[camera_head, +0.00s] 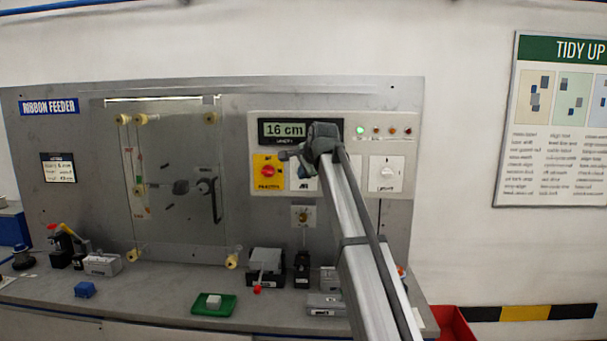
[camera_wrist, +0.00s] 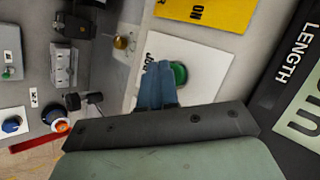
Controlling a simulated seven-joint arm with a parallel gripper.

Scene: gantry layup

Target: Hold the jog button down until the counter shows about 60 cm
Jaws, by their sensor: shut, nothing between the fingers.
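The counter (camera_head: 286,131) at the top left of the control panel reads 16 cm. In the wrist view, the green jog button (camera_wrist: 179,74) sits on a white plate lettered JOG. My gripper (camera_wrist: 160,66) is shut and empty, its blue-grey fingertips overlapping the button's left edge; I cannot tell whether they touch or press it. In the head view, my gripper (camera_head: 285,155) is in front of the panel just below the counter, and the jog button is hidden behind my arm.
A yellow plate with a red knob (camera_head: 267,171) is left of the jog plate (camera_head: 303,185). One green lamp (camera_head: 360,130) is lit. A green tray (camera_head: 214,308) and several small devices stand on the bench below.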

